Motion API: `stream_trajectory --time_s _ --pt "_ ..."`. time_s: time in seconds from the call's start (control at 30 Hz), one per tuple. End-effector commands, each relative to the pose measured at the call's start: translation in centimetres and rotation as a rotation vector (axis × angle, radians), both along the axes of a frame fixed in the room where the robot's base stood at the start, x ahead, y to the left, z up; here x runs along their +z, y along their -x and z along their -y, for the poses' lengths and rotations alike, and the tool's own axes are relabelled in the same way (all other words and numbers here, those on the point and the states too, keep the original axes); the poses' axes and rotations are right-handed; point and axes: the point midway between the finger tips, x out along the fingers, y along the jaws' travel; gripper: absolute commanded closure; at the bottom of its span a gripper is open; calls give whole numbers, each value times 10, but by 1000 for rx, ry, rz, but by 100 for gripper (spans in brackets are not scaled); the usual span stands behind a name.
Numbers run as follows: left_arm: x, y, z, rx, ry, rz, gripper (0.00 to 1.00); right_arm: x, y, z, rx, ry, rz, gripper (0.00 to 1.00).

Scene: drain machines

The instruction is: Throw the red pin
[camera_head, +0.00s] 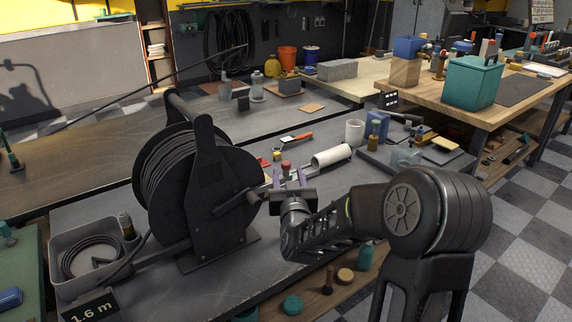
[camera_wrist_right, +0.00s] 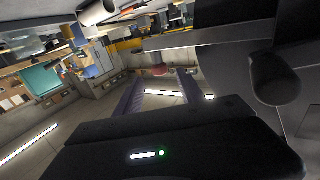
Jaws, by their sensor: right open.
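A small red-topped piece (camera_head: 286,165), which looks like the red pin, shows just beyond my right gripper in the head view. My right gripper (camera_head: 290,177) is open, with its two purple fingers apart, to the right of the black cable reel machine (camera_head: 207,190). In the right wrist view a red piece (camera_wrist_right: 158,70) appears beyond and between the spread fingertips (camera_wrist_right: 160,82). I cannot tell whether the fingers touch it. The lower part of the piece is hidden in the head view. My left gripper is not in view.
The reel's crank handle (camera_head: 238,200) is close to my right gripper. A white cylinder (camera_head: 332,156), an orange-handled tool (camera_head: 298,137) and small bottles lie behind it on the dark bench. A grey tray (camera_head: 62,238) with coiled cable is at the left.

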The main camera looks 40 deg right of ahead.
Motion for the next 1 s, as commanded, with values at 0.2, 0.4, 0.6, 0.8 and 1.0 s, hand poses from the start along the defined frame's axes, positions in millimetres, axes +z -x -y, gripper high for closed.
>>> stream_trajectory --time_s 0.2,0.4,0.6,0.8,1.0 --pt "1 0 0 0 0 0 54 -1 -30 18 0 -1 -2 54" --pt "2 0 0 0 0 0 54 -1 -48 29 -1 -1 -2 54" --pt "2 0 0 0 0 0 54 -1 -51 31 0 -1 -1 54" --pt "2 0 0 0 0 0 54 0 -51 31 0 -1 -1 60" --pt "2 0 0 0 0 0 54 0 -51 31 0 -1 -1 77"
